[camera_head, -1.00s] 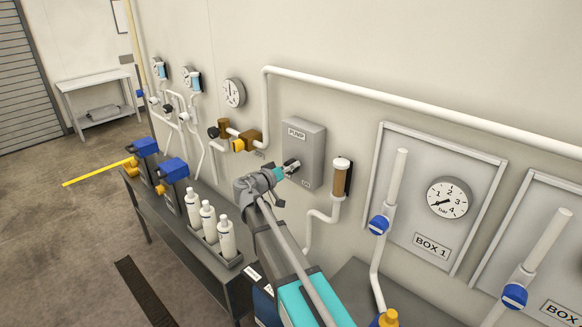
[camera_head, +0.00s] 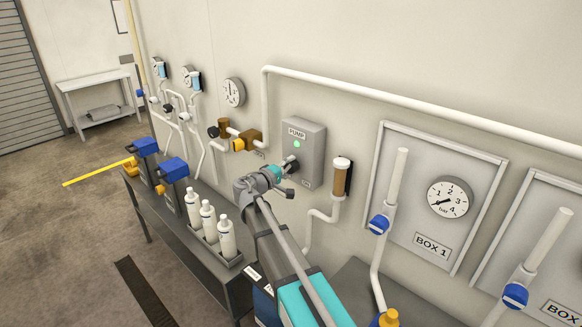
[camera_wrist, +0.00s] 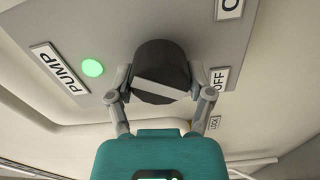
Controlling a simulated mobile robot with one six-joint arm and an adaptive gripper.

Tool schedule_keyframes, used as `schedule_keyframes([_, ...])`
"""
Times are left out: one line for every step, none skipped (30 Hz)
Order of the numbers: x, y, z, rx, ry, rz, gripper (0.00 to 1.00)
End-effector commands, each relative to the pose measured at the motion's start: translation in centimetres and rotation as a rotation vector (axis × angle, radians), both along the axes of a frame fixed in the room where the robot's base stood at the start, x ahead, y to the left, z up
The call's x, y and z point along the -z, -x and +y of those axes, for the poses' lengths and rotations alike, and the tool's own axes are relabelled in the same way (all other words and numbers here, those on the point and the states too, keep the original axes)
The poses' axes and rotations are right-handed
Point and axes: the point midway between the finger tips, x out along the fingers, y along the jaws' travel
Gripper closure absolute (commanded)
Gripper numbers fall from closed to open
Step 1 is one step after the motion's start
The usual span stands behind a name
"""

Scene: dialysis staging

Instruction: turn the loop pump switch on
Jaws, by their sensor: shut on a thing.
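The grey pump box (camera_head: 304,150) is mounted on the wall, with a PUMP label and a lit green lamp (camera_head: 296,144). The lamp also glows in the wrist view (camera_wrist: 92,68). The pump switch is a black round knob (camera_wrist: 160,65) with a pale bar across its face. My gripper (camera_wrist: 159,93) is shut on this knob, with one finger on each side. An OFF label (camera_wrist: 219,79) is just right of the knob. A label cut off by the top edge (camera_wrist: 230,8) is above right. In the head view my gripper (camera_head: 287,168) is at the box front and hides part of the knob.
A brown-and-white cylinder (camera_head: 341,178) on a pipe is close to the right of the box. A brass valve with a yellow part (camera_head: 245,142) is to its left. White bottles (camera_head: 227,238) stand on the dark bench below. The BOX 1 panel (camera_head: 463,232) is further right.

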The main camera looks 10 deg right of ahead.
Motion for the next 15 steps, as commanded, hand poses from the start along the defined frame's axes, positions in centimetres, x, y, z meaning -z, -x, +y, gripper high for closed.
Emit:
schedule_keyframes([0.07, -0.06, 0.13, -0.003, 0.025, 0.037, 0.8])
schedule_keyframes([0.08, -0.05, 0.14, -0.003, 0.042, 0.06, 0.8])
schedule_keyframes([0.09, -0.05, 0.14, -0.003, 0.063, 0.09, 0.8])
schedule_keyframes([0.1, -0.05, 0.14, -0.003, 0.08, 0.113, 0.8])
schedule_keyframes([0.11, -0.06, 0.14, -0.003, 0.097, 0.137, 0.8])
schedule_keyframes([0.12, -0.05, 0.15, -0.004, 0.119, 0.167, 0.8])
schedule_keyframes([0.13, -0.05, 0.15, -0.004, 0.136, 0.19, 0.8])
schedule_keyframes([0.14, -0.05, 0.15, -0.004, 0.153, 0.213, 0.8])
schedule_keyframes([0.15, -0.05, 0.15, -0.004, 0.173, 0.241, 0.8])
schedule_keyframes([0.16, -0.05, 0.15, -0.004, 0.189, 0.263, 0.8])
schedule_keyframes([0.17, -0.05, 0.16, -0.004, 0.205, 0.284, 0.8])
schedule_keyframes([0.17, -0.04, 0.15, -0.004, 0.224, 0.31, 0.8])
schedule_keyframes([0.18, -0.04, 0.15, -0.004, 0.238, 0.33, 0.8])
schedule_keyframes([0.18, -0.04, 0.16, -0.004, 0.251, 0.348, 0.8])
schedule_keyframes([0.19, -0.04, 0.16, -0.004, 0.268, 0.37, 0.8])
